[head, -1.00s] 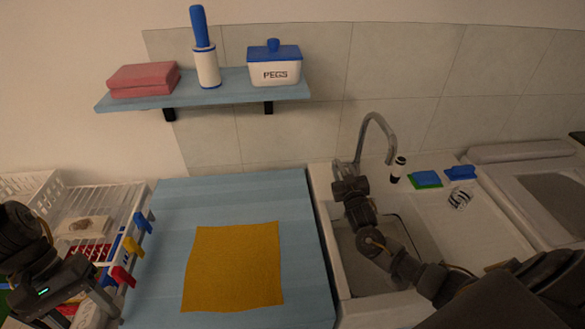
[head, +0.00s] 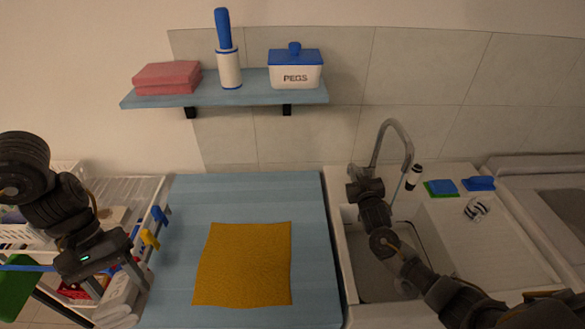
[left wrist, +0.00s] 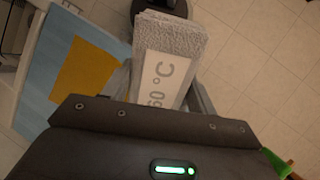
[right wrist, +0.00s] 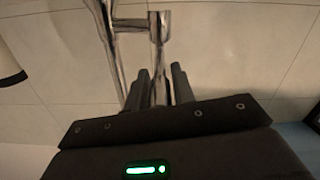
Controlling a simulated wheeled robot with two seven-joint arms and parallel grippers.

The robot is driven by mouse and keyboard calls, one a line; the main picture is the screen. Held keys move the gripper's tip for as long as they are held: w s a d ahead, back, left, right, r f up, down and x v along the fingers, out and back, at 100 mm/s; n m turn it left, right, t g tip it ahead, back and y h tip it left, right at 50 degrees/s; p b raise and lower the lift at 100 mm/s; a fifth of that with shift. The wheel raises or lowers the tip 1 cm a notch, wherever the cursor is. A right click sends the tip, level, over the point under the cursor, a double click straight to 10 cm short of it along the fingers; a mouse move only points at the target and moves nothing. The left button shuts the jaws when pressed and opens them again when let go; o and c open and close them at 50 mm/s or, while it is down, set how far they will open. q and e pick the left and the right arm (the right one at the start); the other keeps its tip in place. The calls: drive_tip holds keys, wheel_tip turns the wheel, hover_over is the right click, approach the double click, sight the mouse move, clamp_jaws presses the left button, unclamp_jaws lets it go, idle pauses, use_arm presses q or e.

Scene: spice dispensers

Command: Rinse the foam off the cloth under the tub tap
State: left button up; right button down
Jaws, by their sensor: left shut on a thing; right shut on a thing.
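My left gripper (head: 118,289) is shut on a folded grey textured cloth (left wrist: 172,45) with a white label reading 60 °C, at the left of the blue worktop in the head view. I cannot make out foam on it. My right gripper (head: 362,188) is shut on the lever of the metal tap (head: 388,130) behind the white tub (head: 350,262). The right wrist view shows its fingers (right wrist: 160,88) around the metal lever (right wrist: 158,75).
A yellow cloth (head: 243,265) lies flat on the blue worktop (head: 185,210) between the left gripper and the tub. A white rack (head: 135,190) with pegs stands left. A green-and-blue sponge (head: 441,188) lies right of the tap. A shelf (head: 250,92) hangs above.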

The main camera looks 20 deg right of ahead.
use_arm(q)
drive_tip(key=shift+w, duration=0.1)
use_arm(e)
drive_tip(key=c, duration=1.2)
unclamp_jaws()
drive_tip(key=shift+o, duration=0.2)
use_arm(q)
wheel_tip(320, 180, down, 2)
drive_tip(key=shift+f+b, duration=0.15)
drive_tip(key=shift+b, duration=0.95)
use_arm(e)
drive_tip(key=v, duration=1.2)
drive_tip(key=shift+d, duration=0.1)
